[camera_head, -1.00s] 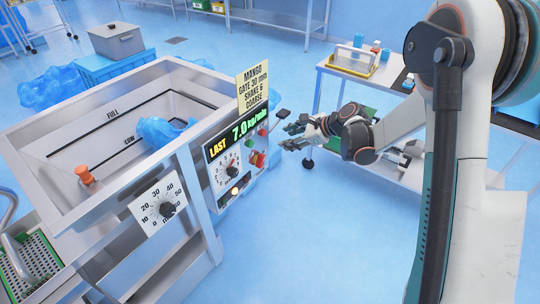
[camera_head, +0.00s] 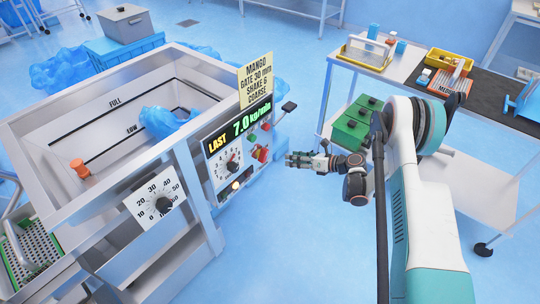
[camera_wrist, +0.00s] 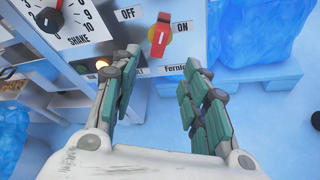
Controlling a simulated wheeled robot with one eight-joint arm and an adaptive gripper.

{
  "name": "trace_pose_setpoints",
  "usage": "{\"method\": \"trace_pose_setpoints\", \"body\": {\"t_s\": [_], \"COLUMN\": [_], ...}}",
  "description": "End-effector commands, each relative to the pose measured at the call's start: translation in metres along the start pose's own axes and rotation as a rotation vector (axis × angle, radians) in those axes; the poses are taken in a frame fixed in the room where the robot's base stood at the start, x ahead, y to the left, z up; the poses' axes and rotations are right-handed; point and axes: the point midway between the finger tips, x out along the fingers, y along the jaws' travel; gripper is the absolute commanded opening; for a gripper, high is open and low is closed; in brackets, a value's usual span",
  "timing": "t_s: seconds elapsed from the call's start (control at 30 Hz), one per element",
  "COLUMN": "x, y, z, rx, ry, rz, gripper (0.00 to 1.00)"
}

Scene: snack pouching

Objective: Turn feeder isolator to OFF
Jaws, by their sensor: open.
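The feeder isolator is a red handle on a yellow disc, low on the right of the feeder's control panel (camera_head: 222,152). In the head view the red isolator (camera_head: 261,154) is small. My gripper (camera_head: 292,160) is in front of the panel, to the right of the isolator and apart from it. In the wrist view my gripper (camera_wrist: 160,88) is open and empty, its fingers pointing toward the panel below the handle.
A shake dial (camera_wrist: 50,18) and a lit amber lamp (camera_wrist: 101,65) sit left of the isolator. A feeder hopper (camera_head: 110,75) holds a blue bag. A steel bench (camera_head: 375,62) with a yellow tray and green boxes stands behind my arm.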

Motion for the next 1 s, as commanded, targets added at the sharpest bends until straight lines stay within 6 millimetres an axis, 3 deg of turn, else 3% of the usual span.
{"method": "trace_pose_setpoints", "body": {"t_s": [0.6,0.8,1.0], "x": [0.11,0.128,0.132], "y": [-0.001,-0.001,0.0], "z": [-0.002,-0.001,0.0], "rx": [-0.003,-0.004,-0.004], "ry": [0.002,0.001,0.002], "rz": [0.001,-0.001,-0.001], "gripper": [0.42,0.42,0.42]}}
